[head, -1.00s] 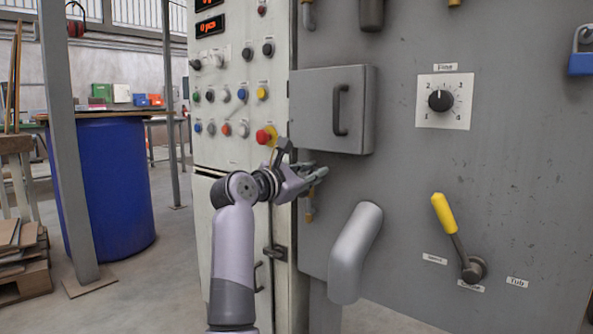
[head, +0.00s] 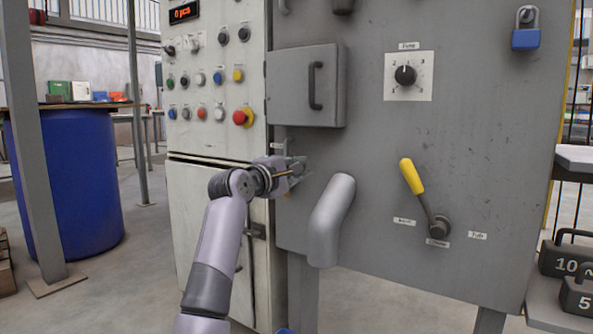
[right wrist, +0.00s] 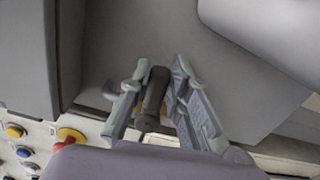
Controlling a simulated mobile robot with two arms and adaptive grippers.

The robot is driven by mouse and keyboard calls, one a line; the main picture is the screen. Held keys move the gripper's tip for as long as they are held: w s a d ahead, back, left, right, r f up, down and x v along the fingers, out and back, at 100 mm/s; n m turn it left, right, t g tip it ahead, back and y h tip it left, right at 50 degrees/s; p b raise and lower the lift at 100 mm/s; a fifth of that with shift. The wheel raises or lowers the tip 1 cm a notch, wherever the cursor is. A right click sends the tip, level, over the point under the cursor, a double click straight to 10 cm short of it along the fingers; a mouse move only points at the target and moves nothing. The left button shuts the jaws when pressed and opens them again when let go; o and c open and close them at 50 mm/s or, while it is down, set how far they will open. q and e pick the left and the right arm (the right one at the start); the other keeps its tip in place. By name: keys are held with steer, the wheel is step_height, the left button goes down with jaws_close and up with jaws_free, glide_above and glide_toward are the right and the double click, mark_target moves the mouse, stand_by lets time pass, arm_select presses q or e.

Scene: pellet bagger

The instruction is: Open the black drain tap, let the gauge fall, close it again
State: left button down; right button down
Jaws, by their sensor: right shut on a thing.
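The black drain tap handle (right wrist: 153,98) shows in the right wrist view as a dark lever with a bit of brass beside it. My right gripper (right wrist: 153,92) is shut on it, with one finger on each side. In the head view my right gripper (head: 296,166) is at the machine's grey panel, below the small grey door. There the fingers largely hide the tap, and only a little brass shows. I cannot tell how far the handle is turned. I see no gauge in these frames. My left gripper is not in view.
A grey spout (head: 331,222) sticks out just right of my right gripper. A yellow-handled lever (head: 412,177) and a dial (head: 405,75) are farther right. A red emergency button (head: 241,118) is above left, beside the grey door (head: 305,88). A blue barrel (head: 70,185) stands at left.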

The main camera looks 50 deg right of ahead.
steer(key=shift+f+m+b, duration=0.35)
steer(key=shift+f+m, duration=0.15)
steer(key=shift+m, duration=0.1)
steer(key=c, duration=1.5)
jaws_free()
steer(key=a, duration=0.8)
steer(key=s+a, duration=0.1)
steer(key=a, duration=0.3)
